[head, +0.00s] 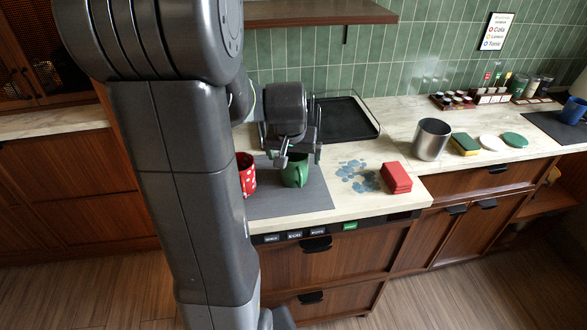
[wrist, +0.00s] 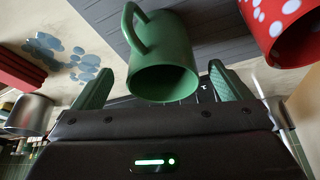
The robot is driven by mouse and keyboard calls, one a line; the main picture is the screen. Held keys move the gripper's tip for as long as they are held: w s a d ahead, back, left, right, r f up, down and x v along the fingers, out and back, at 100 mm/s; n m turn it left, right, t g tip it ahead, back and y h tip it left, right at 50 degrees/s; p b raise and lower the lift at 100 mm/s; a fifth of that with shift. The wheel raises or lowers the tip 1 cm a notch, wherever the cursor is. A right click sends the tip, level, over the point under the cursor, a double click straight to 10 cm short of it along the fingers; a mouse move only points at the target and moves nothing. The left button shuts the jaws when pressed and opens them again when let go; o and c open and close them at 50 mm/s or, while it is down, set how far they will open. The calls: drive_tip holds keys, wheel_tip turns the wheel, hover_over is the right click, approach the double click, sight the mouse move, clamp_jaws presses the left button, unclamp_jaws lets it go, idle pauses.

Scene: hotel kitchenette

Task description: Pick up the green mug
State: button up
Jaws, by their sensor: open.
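The green mug (head: 294,173) stands on a grey mat (head: 308,200) on the counter. In the wrist view the green mug (wrist: 163,62) lies between the two green-padded fingers of my gripper (wrist: 165,88), with its handle towards the upper left. My gripper (head: 297,155) is open and sits right at the mug in the head view. A gap shows between the mug and each finger. A red mug with white dots (head: 247,176) stands just left of the green mug, partly hidden by my arm; it also shows in the wrist view (wrist: 285,30).
A red block (head: 396,178) and a blue spotted patch (head: 356,176) lie right of the mat. A metal canister (head: 432,139), a sponge (head: 465,144) and a black tray (head: 345,117) are farther back. A blue mug (head: 573,110) is at far right.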

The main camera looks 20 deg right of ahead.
drive_tip(key=shift+p+x, duration=0.5)
drive_tip(key=shift+x, duration=2.4)
drive_tip(key=shift+w+r, duration=0.1)
drive_tip(key=shift+w, duration=0.05)
drive_tip(key=c, duration=1.3)
